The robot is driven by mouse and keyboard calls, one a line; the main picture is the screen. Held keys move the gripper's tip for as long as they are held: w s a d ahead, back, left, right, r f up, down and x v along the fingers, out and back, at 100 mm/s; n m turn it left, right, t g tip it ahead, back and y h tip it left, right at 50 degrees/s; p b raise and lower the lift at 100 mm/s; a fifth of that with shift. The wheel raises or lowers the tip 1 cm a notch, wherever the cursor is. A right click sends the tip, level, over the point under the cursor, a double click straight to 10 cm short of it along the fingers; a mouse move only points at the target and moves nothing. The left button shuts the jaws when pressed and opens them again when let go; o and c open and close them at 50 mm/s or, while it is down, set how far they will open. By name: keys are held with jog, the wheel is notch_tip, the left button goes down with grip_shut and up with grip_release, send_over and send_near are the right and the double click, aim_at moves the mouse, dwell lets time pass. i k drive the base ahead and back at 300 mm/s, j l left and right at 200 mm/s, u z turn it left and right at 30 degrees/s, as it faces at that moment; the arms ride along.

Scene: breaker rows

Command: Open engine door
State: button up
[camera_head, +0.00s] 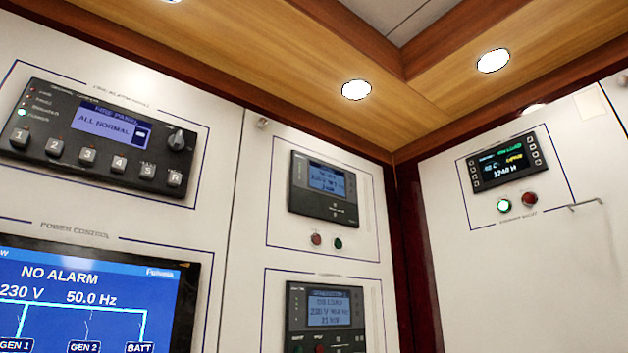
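No door labelled as the engine door can be made out. White wall panels fill the view: a left panel (223,60), a narrower middle panel (255,200) and a right panel (490,280) past the corner. A thin bent metal piece (585,205), perhaps a handle or hook, sits on the right panel. No open gap shows at any panel. My gripper is not in view.
A fire alarm unit (105,137) with numbered buttons is at upper left, above a blue power screen (90,295). Two grey display units (324,190) are on the middle panel. A small display (505,163) is on the right panel. Wood trim (290,105) runs overhead.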

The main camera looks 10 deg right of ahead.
aim_at(550, 273)
jog(key=l+z, duration=0.1)
jog(key=z, duration=0.65)
jog(key=i+l+z, duration=0.1)
jog(key=z, duration=0.3)
jog(key=k+l+z, duration=0.15)
jog(key=z, duration=0.3)
jog(key=k+l+z, duration=0.2)
jog(key=z, duration=0.25)
jog(key=l, duration=0.1)
